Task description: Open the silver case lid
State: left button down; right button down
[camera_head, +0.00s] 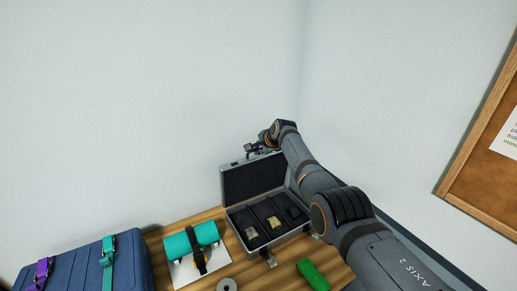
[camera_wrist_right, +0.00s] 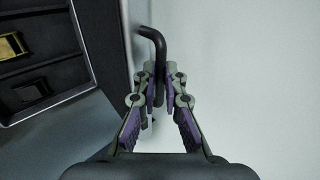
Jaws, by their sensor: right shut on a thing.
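The silver case (camera_head: 233,212) stands on the wooden table with its lid (camera_head: 253,179) raised about upright. Its dark inside shows compartments with a few small items, one of them yellow. In the right wrist view the lid's edge (camera_wrist_right: 122,50) runs down beside a black bent handle (camera_wrist_right: 152,36). My right gripper (camera_wrist_right: 154,82) is shut on this handle. In the head view the right gripper (camera_head: 254,150) is at the lid's top edge, small and partly hidden by my wrist. My left gripper is not in view.
A blue case (camera_head: 80,268) with purple and teal straps stands at the left. A teal roll (camera_head: 192,238) with a black strap lies on a white base. A green strap bundle (camera_head: 312,275) and a grey ring (camera_head: 227,285) lie in front. The wall is close behind.

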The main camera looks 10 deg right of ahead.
jog(key=shift+w+r, duration=0.1)
jog(key=shift+r, duration=0.05)
jog(key=c, duration=1.7)
grip_release()
jog(key=shift+o, duration=1.3)
jog(key=v, duration=1.2)
jog(key=shift+s, duration=0.2)
